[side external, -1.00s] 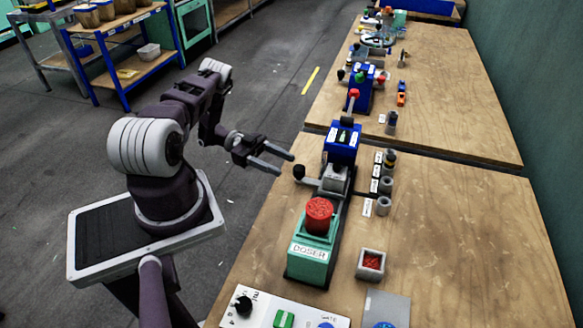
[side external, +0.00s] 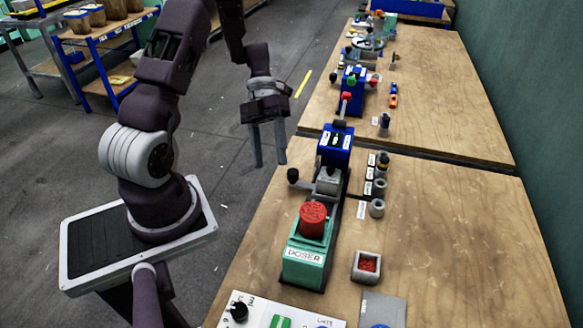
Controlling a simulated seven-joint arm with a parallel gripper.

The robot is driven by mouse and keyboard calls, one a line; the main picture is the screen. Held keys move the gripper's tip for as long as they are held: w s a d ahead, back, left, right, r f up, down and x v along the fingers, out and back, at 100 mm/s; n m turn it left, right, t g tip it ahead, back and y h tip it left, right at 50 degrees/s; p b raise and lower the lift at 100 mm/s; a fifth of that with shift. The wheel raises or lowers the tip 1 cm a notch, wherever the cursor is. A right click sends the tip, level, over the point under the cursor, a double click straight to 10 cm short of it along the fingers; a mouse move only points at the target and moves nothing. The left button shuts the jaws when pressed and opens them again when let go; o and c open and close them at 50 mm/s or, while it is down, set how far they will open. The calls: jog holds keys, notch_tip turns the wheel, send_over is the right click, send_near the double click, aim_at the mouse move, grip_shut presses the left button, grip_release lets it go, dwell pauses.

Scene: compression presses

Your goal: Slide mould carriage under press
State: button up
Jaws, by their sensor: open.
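The near blue press (side external: 336,142) stands on the wooden table, with a red-knobbed lever (side external: 345,101) rising above it. In front of the press, a grey mould carriage (side external: 327,181) sits on a dark track between the press and the green doser (side external: 306,250). A rod with a black knob (side external: 293,175) sticks out from the carriage side to the left. My gripper (side external: 270,163) is open and empty, fingers pointing down, left of the press and the knob. It appears beyond the table's left edge, apart from everything.
The doser carries a red round container (side external: 313,219). A square cup with red granules (side external: 367,265) is at front right. A second blue press (side external: 352,90) stands farther back. The table's right side is clear.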

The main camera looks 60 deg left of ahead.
jog(key=w+a+m+y, duration=0.2)
jog(key=w+m+y, duration=0.1)
jog(key=m+y, duration=0.3)
notch_tip(320, 180, up, 3)
jog(key=m+t+y, duration=0.2)
jog(key=m+t, duration=0.1)
jog(key=m, duration=0.3)
send_over(292, 171)
notch_tip(292, 171, down, 12)
jog(key=shift+f, duration=0.2)
grip_shut()
